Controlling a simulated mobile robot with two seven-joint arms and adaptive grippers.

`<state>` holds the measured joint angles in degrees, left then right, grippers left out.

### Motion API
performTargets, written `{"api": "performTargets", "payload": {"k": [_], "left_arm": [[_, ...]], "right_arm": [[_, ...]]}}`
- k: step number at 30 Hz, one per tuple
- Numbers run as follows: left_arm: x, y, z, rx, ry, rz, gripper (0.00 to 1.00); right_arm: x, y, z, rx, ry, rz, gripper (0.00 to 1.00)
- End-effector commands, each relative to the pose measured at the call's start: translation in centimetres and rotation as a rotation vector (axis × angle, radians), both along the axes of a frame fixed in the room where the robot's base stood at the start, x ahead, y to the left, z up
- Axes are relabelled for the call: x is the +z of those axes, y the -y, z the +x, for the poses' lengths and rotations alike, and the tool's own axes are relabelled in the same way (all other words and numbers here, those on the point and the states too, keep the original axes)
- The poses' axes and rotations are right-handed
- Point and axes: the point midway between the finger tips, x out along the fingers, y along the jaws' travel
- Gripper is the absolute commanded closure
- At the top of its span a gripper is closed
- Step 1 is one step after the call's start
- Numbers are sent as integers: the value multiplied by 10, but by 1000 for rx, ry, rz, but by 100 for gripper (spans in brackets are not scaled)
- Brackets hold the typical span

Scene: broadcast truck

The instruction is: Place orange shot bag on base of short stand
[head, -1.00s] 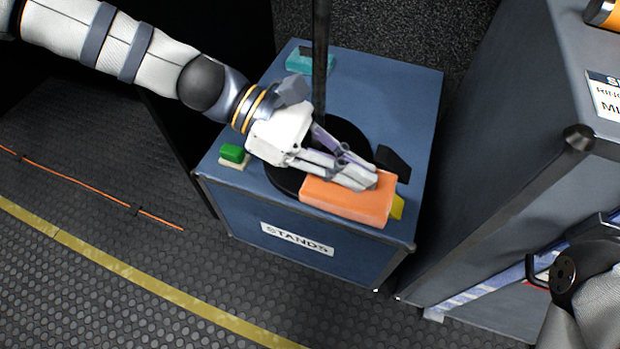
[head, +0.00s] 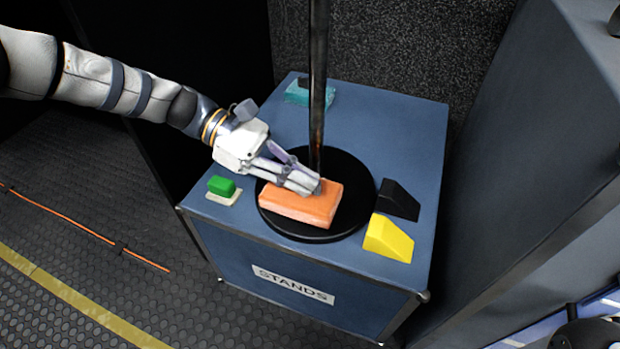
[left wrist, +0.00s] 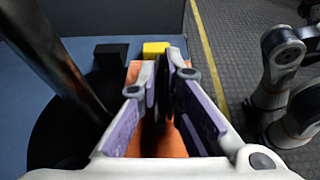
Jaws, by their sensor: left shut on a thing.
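The orange shot bag (head: 300,208) is over the front part of the short stand's round black base (head: 355,190), in front of the pole. I cannot tell whether its underside bears on the base. My left gripper (head: 308,186) is shut on the bag's upper side, reaching in from the left. The stand's dark pole (head: 318,90) rises upright behind the bag. In the left wrist view the bag (left wrist: 165,147) shows under and between the fingers, mostly hidden by them. The pole (left wrist: 62,55) and base (left wrist: 65,130) are on the left there. My right gripper is out of view.
The base stands on a blue case (head: 400,130) labelled STANDS. A yellow wedge (head: 390,238) and black wedge (head: 398,200) lie right of the base. A green block (head: 221,186) on a pale piece lies left, a teal item (head: 310,94) behind. A tall grey case stands at right.

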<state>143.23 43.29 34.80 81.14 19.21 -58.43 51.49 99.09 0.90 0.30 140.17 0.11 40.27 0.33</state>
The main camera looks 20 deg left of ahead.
Motion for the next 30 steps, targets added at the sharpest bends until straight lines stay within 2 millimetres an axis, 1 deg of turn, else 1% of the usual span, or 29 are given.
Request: {"api": "performTargets", "payload": {"k": [1, 3, 5, 12, 16, 18, 19, 20, 27, 29, 30], "left_arm": [[-10, -2, 2, 1, -3, -3, 100], [-25, -1, 2, 0, -5, -3, 100], [-33, -1, 1, 0, -5, -3, 100], [-31, -1, 2, 0, 2, -3, 100], [-34, -1, 2, 1, 1, -3, 100], [-36, -2, 1, 0, 0, 2, 82], [-36, -2, 1, 1, 0, 2, 75], [-36, -2, 1, 1, 0, 1, 73], [-36, -2, 1, 1, -1, 1, 73], [-32, -2, 1, 1, 0, 1, 73], [-30, -6, 2, 3, 1, 3, 73]], "right_arm": [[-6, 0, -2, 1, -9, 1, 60], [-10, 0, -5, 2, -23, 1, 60], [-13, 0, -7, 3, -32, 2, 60], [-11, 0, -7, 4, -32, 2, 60], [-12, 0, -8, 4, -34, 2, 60], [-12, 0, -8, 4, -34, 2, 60], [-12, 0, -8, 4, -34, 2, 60], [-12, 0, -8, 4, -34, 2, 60], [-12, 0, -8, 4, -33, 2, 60], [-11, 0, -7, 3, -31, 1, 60], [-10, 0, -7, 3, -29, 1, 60]]}}
